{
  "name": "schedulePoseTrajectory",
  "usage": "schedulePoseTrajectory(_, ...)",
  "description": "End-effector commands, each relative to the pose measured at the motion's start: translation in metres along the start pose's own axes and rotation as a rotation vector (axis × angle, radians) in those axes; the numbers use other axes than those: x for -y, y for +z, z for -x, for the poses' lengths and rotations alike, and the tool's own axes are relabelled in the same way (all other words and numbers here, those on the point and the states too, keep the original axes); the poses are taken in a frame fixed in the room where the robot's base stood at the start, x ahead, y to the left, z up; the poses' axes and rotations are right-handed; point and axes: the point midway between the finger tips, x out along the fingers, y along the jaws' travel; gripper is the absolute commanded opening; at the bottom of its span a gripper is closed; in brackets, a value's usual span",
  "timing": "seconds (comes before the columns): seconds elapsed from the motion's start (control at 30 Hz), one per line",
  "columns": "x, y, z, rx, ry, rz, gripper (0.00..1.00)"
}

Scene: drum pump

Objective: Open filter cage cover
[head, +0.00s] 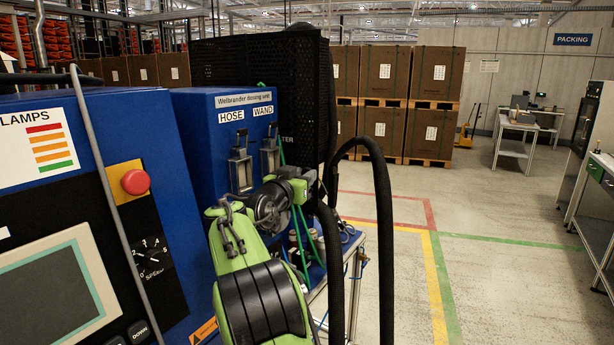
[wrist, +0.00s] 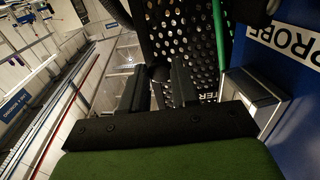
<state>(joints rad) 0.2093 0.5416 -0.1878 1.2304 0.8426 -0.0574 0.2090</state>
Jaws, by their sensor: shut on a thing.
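The filter cage (head: 255,65) is a black perforated box behind the blue dosing unit in the head view. In the wrist view its black perforated cover panel (wrist: 190,35) fills the upper middle, with the letters "TER" partly showing. My gripper (wrist: 157,82) has its two dark fingers around a small dark knob (wrist: 158,73) in front of the panel and is shut on it. In the head view the green arm reaches toward the cage, and my fingertips are hidden behind my wrist. I cannot tell how far the cover stands open.
The blue dosing unit (head: 205,115) with HOSE and WAND holders stands beside my arm. Thick black hoses (head: 384,230) arch close to the right of my wrist. A PROBE label (wrist: 287,45) and a grey holder (wrist: 262,95) are close on the right in the wrist view. Floor farther right is clear.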

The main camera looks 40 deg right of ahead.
Motion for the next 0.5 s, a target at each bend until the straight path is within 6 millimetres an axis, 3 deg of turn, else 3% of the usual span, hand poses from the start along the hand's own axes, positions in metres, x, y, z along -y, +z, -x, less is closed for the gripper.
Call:
schedulePoseTrajectory(0.47,0.0008,-0.0009,0.0021,-0.002,0.011,0.000,0.00)
schedulePoseTrajectory(0.5,0.0008,-0.0008,0.0020,-0.002,0.010,0.000,0.35)
